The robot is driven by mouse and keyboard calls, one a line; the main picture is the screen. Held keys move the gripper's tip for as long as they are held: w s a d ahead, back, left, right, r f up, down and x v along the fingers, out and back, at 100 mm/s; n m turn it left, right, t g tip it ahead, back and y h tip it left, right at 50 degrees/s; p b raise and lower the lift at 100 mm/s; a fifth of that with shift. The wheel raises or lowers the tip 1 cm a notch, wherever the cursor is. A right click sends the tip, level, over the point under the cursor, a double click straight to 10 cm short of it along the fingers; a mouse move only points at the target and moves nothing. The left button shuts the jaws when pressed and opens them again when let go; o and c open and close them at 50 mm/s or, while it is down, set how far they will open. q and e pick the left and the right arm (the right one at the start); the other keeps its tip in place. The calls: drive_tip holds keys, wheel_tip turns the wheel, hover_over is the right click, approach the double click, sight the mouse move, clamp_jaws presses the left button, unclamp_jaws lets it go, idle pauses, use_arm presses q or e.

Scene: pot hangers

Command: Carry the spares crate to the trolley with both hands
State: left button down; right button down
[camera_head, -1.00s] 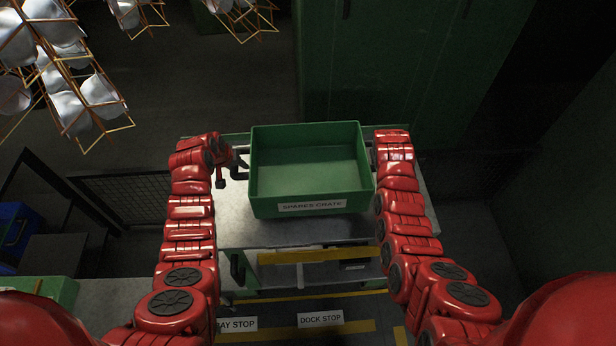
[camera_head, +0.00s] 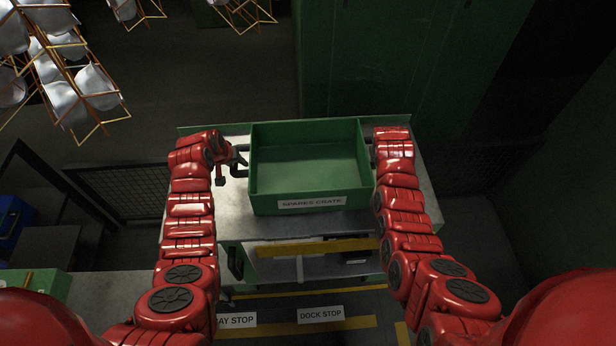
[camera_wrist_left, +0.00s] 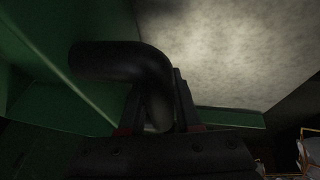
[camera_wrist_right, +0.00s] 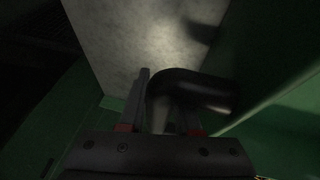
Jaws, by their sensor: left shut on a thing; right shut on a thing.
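The green, open-topped spares crate (camera_head: 310,202) is level between my arms, its front label facing me and its inside empty. It is over the grey top (camera_head: 228,215) of a trolley with a green edge. I cannot tell whether its bottom touches that top. My left gripper (camera_head: 240,162) is shut on the crate's black left handle, which also shows in the left wrist view (camera_wrist_left: 115,60). My right gripper (camera_wrist_right: 165,105) is shut on the black right handle (camera_wrist_right: 205,90). In the head view my right arm mostly hides that grip.
Wire hangers with white pots (camera_head: 65,85) hang at the upper left. Green cabinets (camera_head: 400,60) stand behind. A mesh barrier (camera_head: 125,195) is at the left. Floor signs (camera_head: 320,314) and yellow stripes lie in front of the trolley.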

use_arm(q)
drive_tip(key=shift+f+b, duration=0.3)
drive_tip(key=shift+f, duration=0.2)
use_arm(e)
drive_tip(key=shift+f, duration=0.45)
use_arm(q)
drive_tip(key=c, duration=0.6)
unclamp_jaws()
drive_tip(key=shift+s+r, duration=0.1)
drive_tip(key=shift+r, duration=0.05)
use_arm(e)
drive_tip(key=c, duration=0.6)
unclamp_jaws()
drive_tip(key=shift+s+r, duration=0.1)
drive_tip(key=shift+r, duration=0.05)
use_arm(q)
drive_tip(key=shift+r, duration=0.1)
drive_tip(key=v, duration=1.1)
drive_tip(key=shift+s+r, duration=0.2)
drive_tip(key=shift+r, duration=0.15)
use_arm(e)
drive_tip(key=v, duration=1.2)
